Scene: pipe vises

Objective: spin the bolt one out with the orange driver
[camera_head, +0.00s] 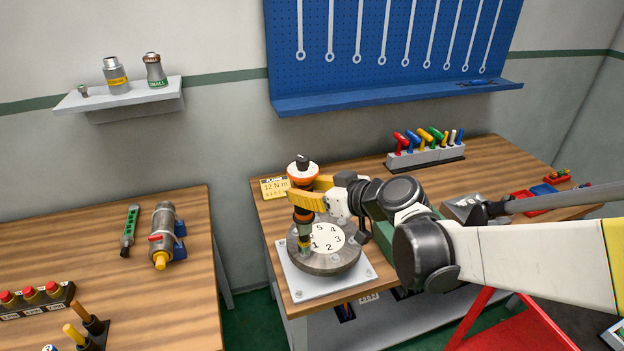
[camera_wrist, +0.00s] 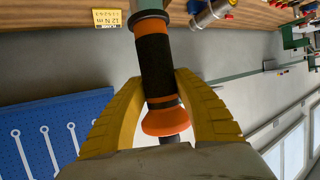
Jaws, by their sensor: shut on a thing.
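The orange driver (camera_head: 302,170) is upright, with an orange and black body and a dark top. My gripper (camera_head: 308,196) has its yellow fingers closed around the driver's body; the wrist view shows them on either side of its black grip (camera_wrist: 155,62). The driver's lower end is over the left front of a round grey flange (camera_head: 335,262), beside the numeral 1 on its white numbered face. Bolt one is hidden under the driver's tip, so I cannot tell how far it is seated.
The flange sits on a pale plate (camera_head: 298,288) on the right wooden bench. A yellow "12 N m" card (camera_head: 272,188) lies behind it. A rack of colored-handled tools (camera_head: 425,152) stands at the back. The left bench (camera_head: 60,245) is separate, with a gap between.

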